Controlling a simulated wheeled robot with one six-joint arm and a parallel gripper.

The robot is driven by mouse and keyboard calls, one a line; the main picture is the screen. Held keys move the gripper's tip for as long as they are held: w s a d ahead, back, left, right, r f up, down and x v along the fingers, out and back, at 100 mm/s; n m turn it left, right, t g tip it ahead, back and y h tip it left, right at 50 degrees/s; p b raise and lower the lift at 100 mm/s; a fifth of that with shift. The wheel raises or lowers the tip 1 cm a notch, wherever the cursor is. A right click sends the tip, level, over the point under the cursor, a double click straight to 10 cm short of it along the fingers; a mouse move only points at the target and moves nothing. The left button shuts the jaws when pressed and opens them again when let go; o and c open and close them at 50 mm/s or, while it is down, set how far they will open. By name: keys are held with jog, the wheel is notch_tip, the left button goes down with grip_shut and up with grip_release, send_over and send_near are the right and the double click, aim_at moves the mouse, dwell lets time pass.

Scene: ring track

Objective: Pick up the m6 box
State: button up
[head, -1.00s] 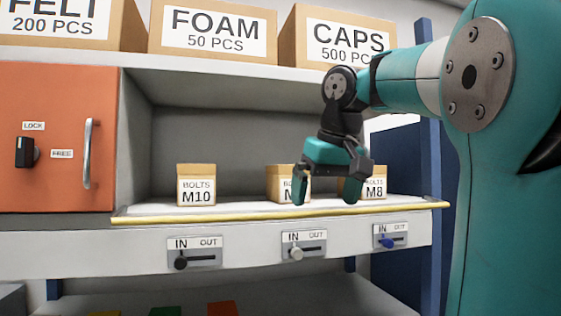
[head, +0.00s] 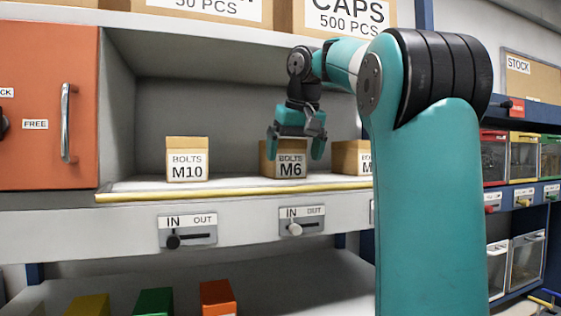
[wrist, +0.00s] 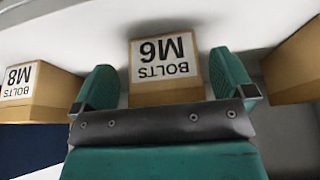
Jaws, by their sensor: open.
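The M6 box (head: 283,170) is a small tan carton labelled "BOLTS M6". It stands upright on the shelf between two similar boxes. My gripper (head: 295,152) is open and empty, in front of the box and over its upper part in the head view. In the wrist view the M6 box (wrist: 165,70) appears upside down, centred beyond the gap between my two teal fingers (wrist: 165,88). The fingers lie to either side of its near end in that picture; I cannot tell how much depth separates them from it.
The M10 box (head: 186,160) stands left and the M8 box (head: 352,157) right, partly hidden by my arm. A yellow strip (head: 220,191) edges the shelf, with IN/OUT sliders (head: 301,221) below. A large CAPS carton (head: 345,17) is overhead. An orange door (head: 40,130) is at left.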

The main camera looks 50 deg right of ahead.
jog(key=shift+w+d+f+b, duration=0.25)
jog(key=shift+w+f+b, duration=0.05)
jog(key=shift+w, duration=0.15)
jog(key=shift+w+d+f+b, duration=0.2)
jog(key=shift+w+f+b, duration=0.1)
jog(key=shift+w, duration=0.15)
jog(key=shift+r, duration=0.1)
jog(key=c, duration=1)
jog(key=shift+r+p, duration=0.25)
jog(key=shift+p, duration=0.05)
